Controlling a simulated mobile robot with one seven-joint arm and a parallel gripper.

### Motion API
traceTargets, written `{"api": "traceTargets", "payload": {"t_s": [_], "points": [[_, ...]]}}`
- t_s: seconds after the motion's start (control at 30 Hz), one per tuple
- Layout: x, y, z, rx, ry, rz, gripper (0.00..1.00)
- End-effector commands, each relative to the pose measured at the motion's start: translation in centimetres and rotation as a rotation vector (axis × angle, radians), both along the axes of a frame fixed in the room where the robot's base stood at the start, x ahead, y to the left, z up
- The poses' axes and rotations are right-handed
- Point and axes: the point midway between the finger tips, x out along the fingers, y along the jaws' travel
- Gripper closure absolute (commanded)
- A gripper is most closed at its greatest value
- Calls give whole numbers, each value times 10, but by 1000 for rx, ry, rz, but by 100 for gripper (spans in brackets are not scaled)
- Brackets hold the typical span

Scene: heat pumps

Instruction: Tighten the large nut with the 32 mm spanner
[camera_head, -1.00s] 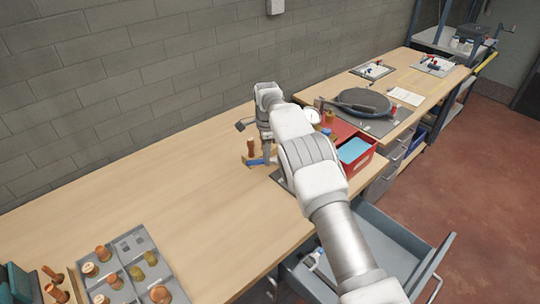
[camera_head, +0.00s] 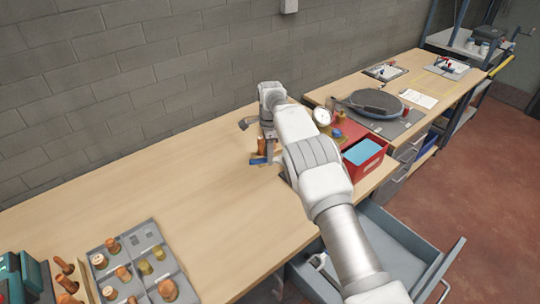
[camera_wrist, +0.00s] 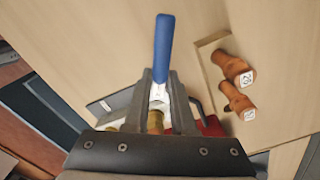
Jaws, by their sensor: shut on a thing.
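My gripper (camera_wrist: 161,100) is shut on a blue-handled tool (camera_wrist: 163,50), which I take to be the spanner. Its grey metal part lies between the fingers and the blue handle points away from my palm. In the head view my gripper (camera_head: 268,150) is low over the wooden bench, with the blue handle (camera_head: 259,161) close to the bench top. A brass-coloured round part (camera_wrist: 155,121) shows between the fingers, partly hidden by them. I cannot tell whether it is the large nut, or whether the spanner's jaw is around it.
Two copper-coloured pieces (camera_wrist: 237,80) stand on a wooden block beside the tool. A red bin (camera_head: 363,160) and a dial gauge (camera_head: 322,116) are to the right. An open drawer (camera_head: 395,250) juts out below. A grey tray (camera_head: 140,262) of fittings sits at the front left.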

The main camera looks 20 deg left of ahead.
Motion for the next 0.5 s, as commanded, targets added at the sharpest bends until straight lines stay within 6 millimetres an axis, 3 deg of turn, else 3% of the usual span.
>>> {"api": "traceTargets", "payload": {"t_s": [0.5], "points": [[1, 0, 39, 1, -2, 0, 100]]}}
